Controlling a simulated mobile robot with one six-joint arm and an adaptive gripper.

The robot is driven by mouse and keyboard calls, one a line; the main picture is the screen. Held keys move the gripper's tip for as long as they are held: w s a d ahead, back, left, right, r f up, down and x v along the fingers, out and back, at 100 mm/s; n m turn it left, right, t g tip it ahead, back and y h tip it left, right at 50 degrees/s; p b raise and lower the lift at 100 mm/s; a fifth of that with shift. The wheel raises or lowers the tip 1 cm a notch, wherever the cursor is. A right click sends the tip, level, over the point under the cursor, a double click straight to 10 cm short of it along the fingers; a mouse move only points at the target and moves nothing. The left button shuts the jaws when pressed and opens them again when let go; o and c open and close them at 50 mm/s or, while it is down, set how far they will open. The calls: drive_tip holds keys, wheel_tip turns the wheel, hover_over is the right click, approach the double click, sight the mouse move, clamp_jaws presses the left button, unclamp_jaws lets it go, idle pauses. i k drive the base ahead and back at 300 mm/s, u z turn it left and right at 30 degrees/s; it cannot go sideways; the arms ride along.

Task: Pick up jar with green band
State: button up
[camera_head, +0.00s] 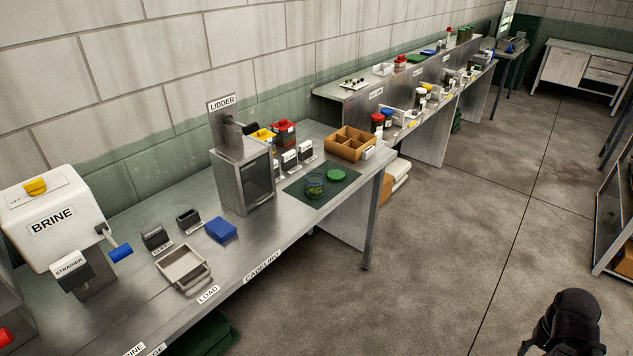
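A small clear jar (315,186) with green around it stands upright on a dark green mat (322,200) on the near metal bench. Whether the green is a band or its contents is too small to tell. A round green lid (336,174) lies on the mat to its right, apart from it. My gripper (566,322) shows as a black shape at the bottom right, over the floor and far from the jar. Its fingers cannot be made out. Several other jars with red, blue or white tops stand on the farther bench.
The lidder machine (243,177) stands left of the mat, a wooden divided box (350,143) behind it. The brine tank (50,222), a metal tray (183,268) and a blue block (220,229) are farther left. Open floor (440,250) lies right of the bench.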

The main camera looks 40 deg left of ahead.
sight(315, 179)
drive_tip(key=z, duration=0.05)
drive_tip(key=i, duration=2.5)
drive_tip(key=z, duration=1.5)
drive_tip(key=k, duration=0.1)
drive_tip(key=u, duration=3.35)
